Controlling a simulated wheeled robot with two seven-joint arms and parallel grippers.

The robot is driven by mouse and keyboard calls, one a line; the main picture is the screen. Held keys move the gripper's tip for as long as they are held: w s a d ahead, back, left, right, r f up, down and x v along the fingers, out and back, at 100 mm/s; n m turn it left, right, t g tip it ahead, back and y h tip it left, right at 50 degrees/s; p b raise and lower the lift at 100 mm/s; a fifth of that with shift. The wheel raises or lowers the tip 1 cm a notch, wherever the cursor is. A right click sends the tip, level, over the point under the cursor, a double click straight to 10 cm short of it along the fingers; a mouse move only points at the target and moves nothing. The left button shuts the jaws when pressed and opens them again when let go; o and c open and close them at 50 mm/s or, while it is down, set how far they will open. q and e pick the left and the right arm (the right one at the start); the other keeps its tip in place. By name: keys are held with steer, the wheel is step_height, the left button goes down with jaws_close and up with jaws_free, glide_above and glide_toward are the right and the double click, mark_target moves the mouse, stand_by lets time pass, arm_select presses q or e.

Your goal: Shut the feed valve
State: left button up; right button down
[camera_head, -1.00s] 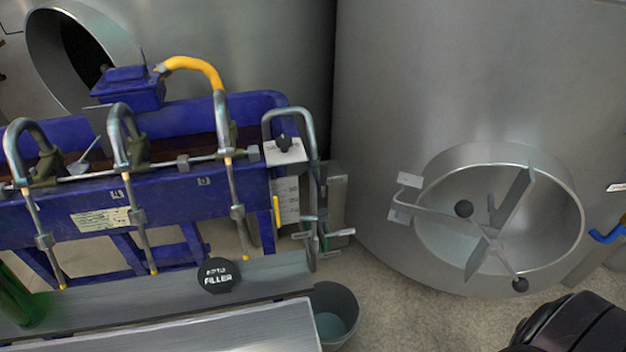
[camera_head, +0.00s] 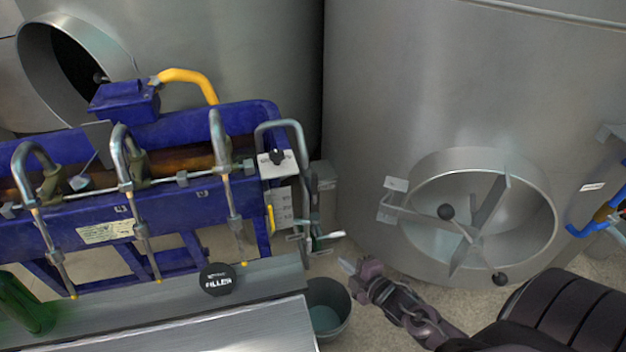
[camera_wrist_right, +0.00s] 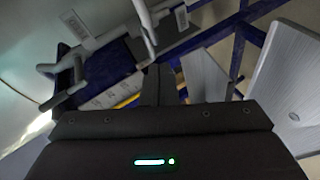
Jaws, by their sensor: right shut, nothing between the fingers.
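A blue filler (camera_head: 185,215) stands at left. A blue-handled valve (camera_head: 590,226) with a brass body is on the tank at the right edge. My right gripper (camera_head: 349,266) is shut and empty, low beside the filler's right end, apart from the lever. In the right wrist view its fingers (camera_wrist_right: 160,88) point at the filler's end, partly covering it. My left gripper is out of view.
A grey bucket (camera_head: 327,308) is on the floor near my right gripper. A green bottle (camera_head: 20,305) stands at the left on the steel ledge.

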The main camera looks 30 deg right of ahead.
mark_target(312, 191)
steer(key=w+a+r+n+t+y, duration=0.1)
steer(key=a+r+n, duration=0.1)
steer(key=r, duration=0.7)
steer(key=w+a+r+n+t+y+p, duration=0.1)
steer(key=r+n, duration=0.3)
steer(key=r, duration=0.5)
steer(key=shift+w+a+t+y, duration=0.4)
steer(key=shift+a+t+y, duration=0.2)
steer(key=shift+a+y, duration=0.2)
steer(key=shift+w+r, duration=0.1)
steer(key=p+x, duration=0.3)
steer(key=x, duration=0.7)
steer(key=d+p, duration=0.2)
steer(key=d, duration=0.2)
steer(key=shift+s+d, duration=0.1)
steer(key=shift+s, duration=0.1)
